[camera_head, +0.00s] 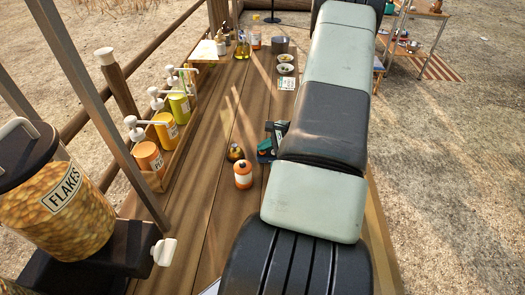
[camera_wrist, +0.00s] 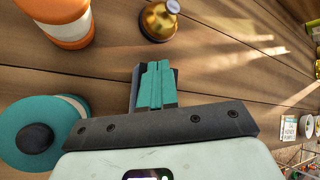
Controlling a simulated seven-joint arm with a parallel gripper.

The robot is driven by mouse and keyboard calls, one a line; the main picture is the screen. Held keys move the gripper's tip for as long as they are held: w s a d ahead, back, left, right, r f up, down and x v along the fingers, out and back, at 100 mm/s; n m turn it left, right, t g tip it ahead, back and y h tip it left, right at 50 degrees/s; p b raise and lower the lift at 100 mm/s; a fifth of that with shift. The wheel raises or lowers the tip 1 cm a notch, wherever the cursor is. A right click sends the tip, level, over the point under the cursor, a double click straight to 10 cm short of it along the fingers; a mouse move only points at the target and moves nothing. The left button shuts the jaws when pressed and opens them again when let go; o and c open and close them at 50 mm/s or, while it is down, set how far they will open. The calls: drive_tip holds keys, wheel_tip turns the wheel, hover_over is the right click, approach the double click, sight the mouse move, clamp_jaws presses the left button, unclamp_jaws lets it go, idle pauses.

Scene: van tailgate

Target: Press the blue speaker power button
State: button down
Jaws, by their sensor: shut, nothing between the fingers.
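A round teal thing with a dark round disc on top, which looks like the blue speaker (camera_wrist: 12,138), sits at the lower left of the wrist view, partly cut off by the gripper's mount. I cannot tell its power button apart. My gripper (camera_wrist: 153,75) has teal fingers that are shut and empty. It points at the boards, to the right of the teal thing in the wrist view and apart from it in the picture. In the head view my gripper (camera_head: 267,146) shows small beside my pale arm, and the speaker cannot be clearly told from it.
A gold bell-like dome (camera_head: 235,152) and an orange-and-white canister (camera_head: 243,175) stand close to my gripper. A rack of pump bottles (camera_head: 165,130) is to the left, a flakes jar (camera_head: 62,210) nearer. Two small bowls (camera_head: 285,68) and a dark pot (camera_head: 280,45) stand farther back.

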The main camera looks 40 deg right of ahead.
sight(265, 153)
idle(0.4)
drive_tip(key=shift+r, duration=0.8)
drive_tip(key=shift+r, duration=0.1)
drive_tip(key=shift+r, duration=2.4)
